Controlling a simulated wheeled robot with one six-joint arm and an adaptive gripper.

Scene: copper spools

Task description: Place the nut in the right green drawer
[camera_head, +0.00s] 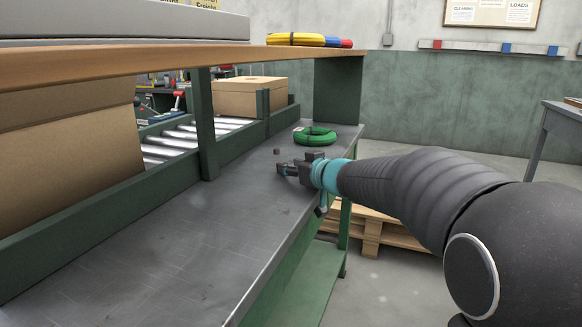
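A small dark piece, likely the nut (277,151), lies on the grey metal worktop (190,245) towards its far end. My gripper (281,170) reaches in from the right, low over the worktop, with its fingertips pointing left. The small piece is just beyond the fingertips and looks apart from them. The fingers are too small in this view to tell whether they are open or shut. No green drawer can be made out; the front of the green bench is mostly hidden from this angle.
A green coil (315,136) lies on the worktop behind my gripper. A green post (204,125) and rail border the worktop's left side, with cardboard boxes (248,97) beyond. A wooden shelf (120,60) overhangs. A pallet (375,232) is on the floor. The near worktop is clear.

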